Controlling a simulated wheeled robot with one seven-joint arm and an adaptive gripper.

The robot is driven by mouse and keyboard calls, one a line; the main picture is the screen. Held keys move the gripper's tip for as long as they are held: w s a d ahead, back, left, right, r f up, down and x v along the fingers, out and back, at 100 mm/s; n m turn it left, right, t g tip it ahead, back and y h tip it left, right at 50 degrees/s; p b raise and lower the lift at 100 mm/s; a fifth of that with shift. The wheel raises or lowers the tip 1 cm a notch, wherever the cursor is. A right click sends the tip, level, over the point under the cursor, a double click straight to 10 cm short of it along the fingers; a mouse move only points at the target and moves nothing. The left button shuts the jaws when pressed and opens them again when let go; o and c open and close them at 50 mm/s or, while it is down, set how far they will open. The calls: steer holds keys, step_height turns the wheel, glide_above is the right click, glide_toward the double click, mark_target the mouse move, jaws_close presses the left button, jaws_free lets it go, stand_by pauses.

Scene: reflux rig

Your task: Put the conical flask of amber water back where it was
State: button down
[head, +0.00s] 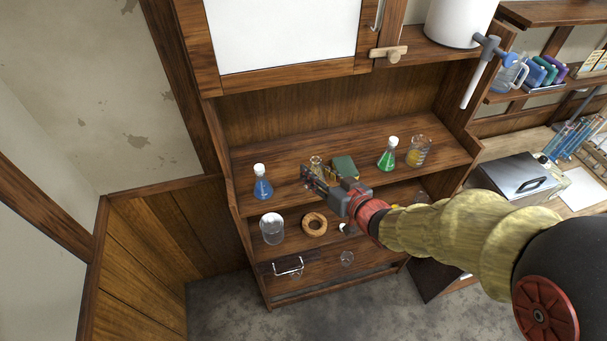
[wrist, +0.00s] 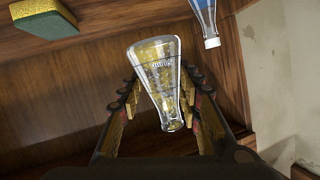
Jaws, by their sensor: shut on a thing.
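The conical flask of amber water (wrist: 154,66) is clear glass with printed marks. In the wrist view it appears mouth down, as does the blue flask beside it, so that view looks inverted. My gripper (wrist: 162,98) is shut on the flask, one finger on each side of it. In the head view my gripper (head: 318,182) is over the upper shelf (head: 290,150), between the blue flask and the sponge. The flask (head: 316,163) shows there just behind the fingers, mostly hidden. I cannot tell whether its base touches the shelf.
A stoppered blue flask (head: 262,188) stands to the left. A green-and-yellow sponge (head: 344,167) is close on the right. Beyond it stand a green flask (head: 388,158) and a beaker of amber liquid (head: 418,152). A lower shelf holds a glass jar (head: 272,230) and a cork ring (head: 314,225).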

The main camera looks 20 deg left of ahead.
steer(key=w+a+f, duration=0.1)
steer(key=w+f, duration=0.1)
steer(key=w+a+f, duration=0.2)
steer(key=w+a+f+p, duration=0.1)
steer(key=w+a+f, duration=0.1)
steer(key=shift+w+f, duration=0.25)
steer(key=shift+w+a+f, duration=0.35)
steer(key=shift+w+f, duration=0.1)
steer(key=shift+f, duration=0.3)
step_height(320, 180, down, 3)
steer(key=shift+r+p, duration=0.1)
steer(key=shift+p, duration=0.55)
steer(key=shift+f, duration=0.2)
steer(key=c, duration=1.4)
jaws_free()
steer(key=shift+r, duration=0.1)
steer(key=shift+o, duration=0.8)
